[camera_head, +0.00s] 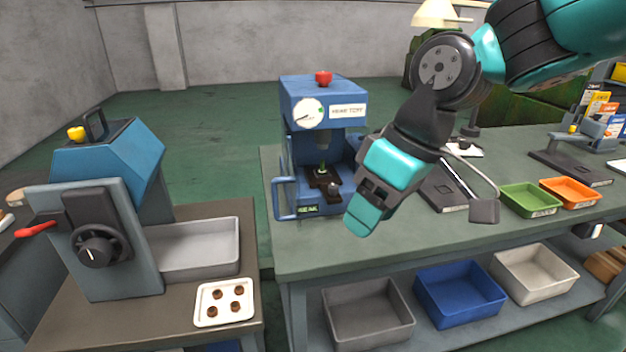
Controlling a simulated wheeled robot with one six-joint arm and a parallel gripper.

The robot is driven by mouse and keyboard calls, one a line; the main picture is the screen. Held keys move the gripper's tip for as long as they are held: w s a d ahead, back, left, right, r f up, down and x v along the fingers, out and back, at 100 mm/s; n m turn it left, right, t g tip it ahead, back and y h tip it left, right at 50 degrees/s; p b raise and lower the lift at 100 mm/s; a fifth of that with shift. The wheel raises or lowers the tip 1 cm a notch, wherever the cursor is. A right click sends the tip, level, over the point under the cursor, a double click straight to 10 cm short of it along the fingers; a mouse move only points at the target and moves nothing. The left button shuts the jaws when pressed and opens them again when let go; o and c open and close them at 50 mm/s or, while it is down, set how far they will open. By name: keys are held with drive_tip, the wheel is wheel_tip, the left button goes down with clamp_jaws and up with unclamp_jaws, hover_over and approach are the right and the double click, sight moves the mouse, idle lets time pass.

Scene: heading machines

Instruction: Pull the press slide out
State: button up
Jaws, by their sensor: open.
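The blue press (313,112) stands on the green bench near its left end. It has a red knob on top, a round gauge and a white label on its front. The dark press slide (318,182) sits low in the press opening, with a small green-yellow part on it and a round knob (333,190) at its front. It appears to be inside the press. My gripper (374,196) hangs to the right and in front of the press, apart from the slide. It is open, and I see nothing between its fingers.
Green (530,200) and orange (570,193) trays sit on the bench at right. A blue machine (113,155) and a white tray (224,316) occupy the left table. The bench front before the press is clear.

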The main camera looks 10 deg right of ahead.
drive_tip(key=w+d+r+t+p, duration=0.1)
drive_tip(key=w+d+r, duration=0.1)
drive_tip(key=w, duration=0.5)
drive_tip(key=w+d+r+p, duration=0.1)
drive_tip(key=w+d+p, duration=0.1)
drive_tip(key=w, duration=0.4)
drive_tip(key=n+t+p, duration=0.1)
drive_tip(key=p, duration=0.1)
approach(335, 186)
drive_tip(key=shift+h, duration=0.4)
drive_tip(key=p+x, duration=0.1)
drive_tip(key=x, duration=0.2)
drive_tip(key=p+x, duration=0.1)
drive_tip(key=x, duration=0.2)
drive_tip(key=p+x, duration=0.1)
drive_tip(key=x, duration=0.2)
drive_tip(key=shift+a, duration=0.4)
drive_tip(key=shift+c, duration=0.4)
